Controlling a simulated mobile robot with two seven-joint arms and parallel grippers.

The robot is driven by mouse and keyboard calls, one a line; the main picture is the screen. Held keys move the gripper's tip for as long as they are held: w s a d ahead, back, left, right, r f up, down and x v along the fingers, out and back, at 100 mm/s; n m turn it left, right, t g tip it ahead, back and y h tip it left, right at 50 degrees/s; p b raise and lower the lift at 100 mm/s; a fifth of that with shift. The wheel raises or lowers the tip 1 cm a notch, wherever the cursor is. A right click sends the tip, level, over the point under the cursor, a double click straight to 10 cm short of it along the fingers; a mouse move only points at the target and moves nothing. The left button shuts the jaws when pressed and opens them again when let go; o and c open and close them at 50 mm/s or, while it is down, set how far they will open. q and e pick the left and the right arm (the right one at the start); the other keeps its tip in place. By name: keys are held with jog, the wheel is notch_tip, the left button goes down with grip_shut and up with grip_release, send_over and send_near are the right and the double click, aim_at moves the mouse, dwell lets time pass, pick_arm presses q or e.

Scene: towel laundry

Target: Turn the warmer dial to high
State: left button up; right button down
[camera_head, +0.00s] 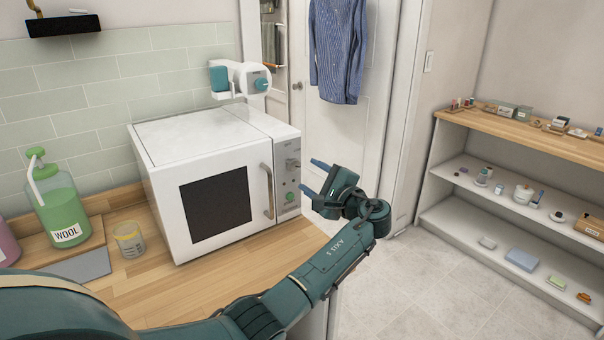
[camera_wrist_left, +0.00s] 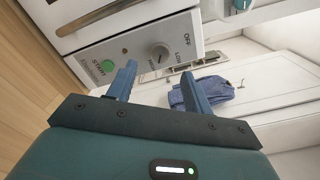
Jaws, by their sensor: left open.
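The white towel warmer (camera_head: 215,190) stands on the wooden counter with its door closed. Its grey dial (camera_head: 292,164) is on the front panel, right of the door handle, above a green start button (camera_head: 290,197). The dial (camera_wrist_left: 160,51) also shows in the left wrist view, with OFF and LOW printed beside it; I cannot read its setting for certain. My left gripper (camera_head: 314,178) is open and empty just in front of the panel. In the left wrist view its fingertips (camera_wrist_left: 159,71) straddle the dial's direction, apart from it. My right gripper is out of view.
The door handle (camera_head: 268,191) sticks out left of the dial. A green WOOL bottle (camera_head: 58,207) and a small jar (camera_head: 128,239) stand left on the counter. Open floor lies right, before the shelves (camera_head: 500,190).

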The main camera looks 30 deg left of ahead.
pick_arm(q)
jog(key=b+v, duration=0.1)
jog(key=v, duration=0.6)
jog(key=shift+d, duration=0.1)
